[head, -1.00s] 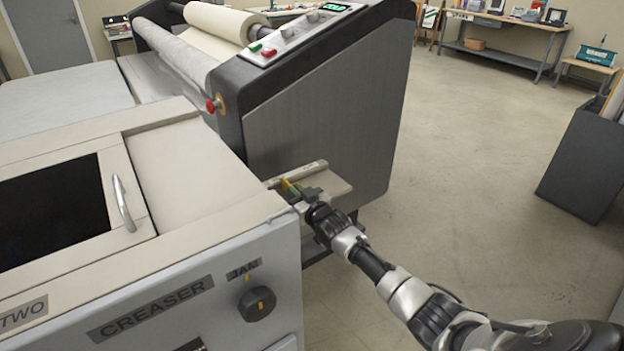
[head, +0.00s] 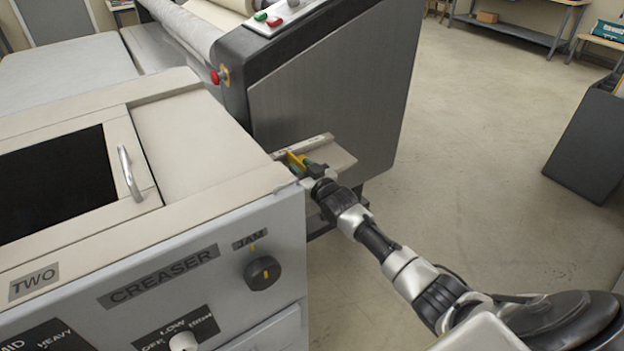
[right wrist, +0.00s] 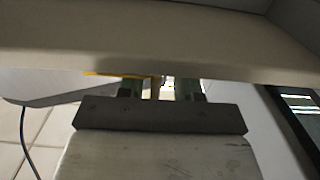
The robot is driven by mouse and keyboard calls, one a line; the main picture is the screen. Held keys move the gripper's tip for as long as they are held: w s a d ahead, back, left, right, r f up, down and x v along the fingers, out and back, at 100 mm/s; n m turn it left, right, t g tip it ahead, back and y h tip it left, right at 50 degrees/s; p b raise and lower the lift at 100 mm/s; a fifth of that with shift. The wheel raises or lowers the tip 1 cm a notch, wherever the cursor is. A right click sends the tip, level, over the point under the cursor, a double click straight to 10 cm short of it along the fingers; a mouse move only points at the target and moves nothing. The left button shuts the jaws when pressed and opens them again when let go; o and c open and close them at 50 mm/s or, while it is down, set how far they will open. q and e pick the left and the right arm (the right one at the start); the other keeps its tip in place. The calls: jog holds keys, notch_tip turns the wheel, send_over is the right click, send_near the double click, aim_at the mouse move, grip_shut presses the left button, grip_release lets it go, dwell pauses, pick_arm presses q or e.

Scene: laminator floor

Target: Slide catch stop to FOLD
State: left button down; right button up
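The side tray (head: 335,160) with a raised rail sits low beyond the creaser's right end. A small yellow piece (head: 293,160) shows at this rail; I cannot tell whether it is the catch stop, and no FOLD label is readable. My right gripper (head: 309,168) reaches in beside it, partly hidden by the creaser's corner. In the right wrist view, the fingers (right wrist: 160,88) stand apart under a beige ledge, with a narrow tan piece (right wrist: 155,88) between them and gaps showing. A yellow strip (right wrist: 112,73) shows beside the left finger. My left gripper is out of view.
The creaser (head: 200,230), with a JAM knob (head: 262,272) and a door handle (head: 130,173), fills the left. The laminator (head: 325,95) stands behind the tray. A dark bin (head: 590,145) is at right; the floor between is clear.

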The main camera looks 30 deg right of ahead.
jog(key=s, duration=0.9)
jog(key=shift+s+d+b, duration=0.35)
jog(key=shift+b, duration=0.05)
jog(key=s+a+f+g+h, duration=0.1)
jog(key=s+f+g, duration=0.35)
jog(key=f, duration=0.75)
jog(key=s+a+f+g, duration=0.1)
jog(key=s+f+g, duration=0.1)
jog(key=s+f, duration=0.7)
jog(key=s+f+g+h, duration=0.1)
jog(key=s+f+g, duration=0.25)
jog(key=f, duration=1.05)
jog(key=s+a+f+g, duration=0.2)
jog(key=s+f, duration=0.3)
jog(key=s, duration=0.6)
jog(key=s+a+f+n+g, duration=0.1)
jog(key=s+f, duration=0.4)
jog(key=s, duration=0.6)
jog(key=s+a+f+g, duration=0.4)
jog(key=s+f, duration=0.1)
jog(key=s, duration=0.6)
jog(key=shift+a+n, duration=0.3)
jog(key=shift+a, duration=0.05)
